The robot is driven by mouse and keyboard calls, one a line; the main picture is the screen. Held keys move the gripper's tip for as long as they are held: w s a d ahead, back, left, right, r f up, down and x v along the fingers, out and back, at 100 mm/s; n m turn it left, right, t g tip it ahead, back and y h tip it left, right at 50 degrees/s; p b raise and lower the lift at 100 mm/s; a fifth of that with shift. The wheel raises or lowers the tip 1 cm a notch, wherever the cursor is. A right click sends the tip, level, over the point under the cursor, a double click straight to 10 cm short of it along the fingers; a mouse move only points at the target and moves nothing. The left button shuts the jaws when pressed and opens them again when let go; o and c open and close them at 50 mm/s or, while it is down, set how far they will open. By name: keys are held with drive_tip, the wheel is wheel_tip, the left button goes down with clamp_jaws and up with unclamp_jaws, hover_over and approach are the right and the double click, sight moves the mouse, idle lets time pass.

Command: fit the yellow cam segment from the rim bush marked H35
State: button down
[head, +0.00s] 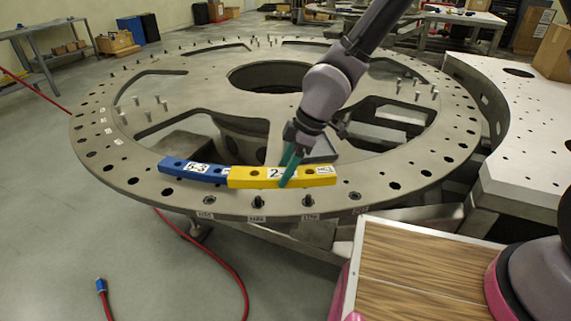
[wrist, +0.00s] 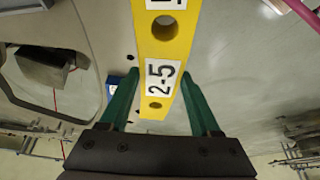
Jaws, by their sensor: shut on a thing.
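The yellow cam segment (head: 240,179) is a curved bar with holes and white labels, one reading 2-5 in the wrist view (wrist: 171,48). My gripper (head: 287,168) has its green fingers on both sides of the bar and is shut on it; the wrist view shows the fingertips (wrist: 161,72) at its edges. The bar shows over the front rim of the grey turret plate (head: 150,191). I cannot tell whether it touches the plate. Rim tags (head: 257,219) stand below the bar, too small to read surely. Two dark bushes (head: 308,201) show just in front of it.
A blue segment (head: 180,168) marked 5-3 lies on the rim to the left, its right end overlapped by the yellow bar in the head view. Upright pins (head: 147,115) stand on the plate. A wood-topped surface (head: 410,270) is at the front right. A red hose (head: 235,275) lies on the floor.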

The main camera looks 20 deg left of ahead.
drive_tip(key=shift+f, duration=3.6)
unclamp_jaws()
drive_tip(key=v, duration=1)
drive_tip(key=shift+d+r, duration=0.15)
drive_tip(key=shift+r, duration=0.25)
